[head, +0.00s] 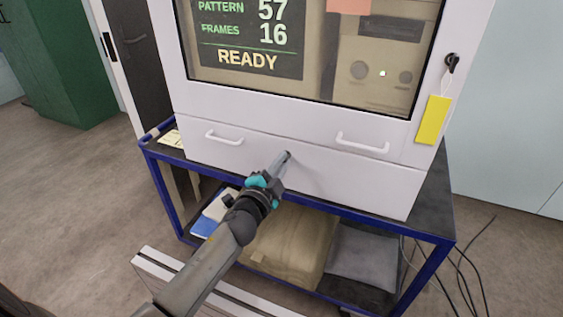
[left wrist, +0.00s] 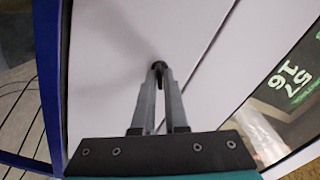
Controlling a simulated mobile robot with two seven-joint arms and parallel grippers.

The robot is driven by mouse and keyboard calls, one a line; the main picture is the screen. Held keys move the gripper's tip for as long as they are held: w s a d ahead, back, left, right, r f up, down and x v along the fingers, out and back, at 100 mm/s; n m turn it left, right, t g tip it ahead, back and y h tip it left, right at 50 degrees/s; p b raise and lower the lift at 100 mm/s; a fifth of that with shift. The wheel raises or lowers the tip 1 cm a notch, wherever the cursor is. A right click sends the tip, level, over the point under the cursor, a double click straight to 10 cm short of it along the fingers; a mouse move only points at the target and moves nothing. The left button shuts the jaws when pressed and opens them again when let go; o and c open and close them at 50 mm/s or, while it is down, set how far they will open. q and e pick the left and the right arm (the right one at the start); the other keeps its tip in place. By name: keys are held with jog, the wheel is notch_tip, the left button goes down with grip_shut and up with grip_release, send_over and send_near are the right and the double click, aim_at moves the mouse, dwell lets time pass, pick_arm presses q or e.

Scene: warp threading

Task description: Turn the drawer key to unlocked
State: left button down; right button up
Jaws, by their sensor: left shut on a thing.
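The white drawer front (head: 330,178) with two white handles lies below the machine's window. My left gripper (head: 286,157) reaches up to the middle of this front, between the handles. In the left wrist view my left gripper (left wrist: 160,72) has its fingertips together on a small dark key (left wrist: 158,65) at the white panel. The fingers hide most of the key, so its turn angle cannot be told. My right gripper is not in view.
The machine stands on a blue-framed cart (head: 443,240) with sacks on its lower shelf. A yellow tag (head: 432,120) hangs below a dark lock or key (head: 452,63) at the upper right. Black cables (head: 468,268) lie at the right. A display (head: 247,38) reads READY.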

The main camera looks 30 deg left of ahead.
pick_arm(q)
jog(key=m, duration=0.5)
jog(key=shift+m, duration=0.3)
dwell(0.4)
jog(key=c, duration=1)
grip_release()
jog(key=s, duration=1.5)
jog(key=shift+d, duration=0.45)
jog(key=shift+s+f, duration=0.1)
jog(key=shift+s, duration=0.05)
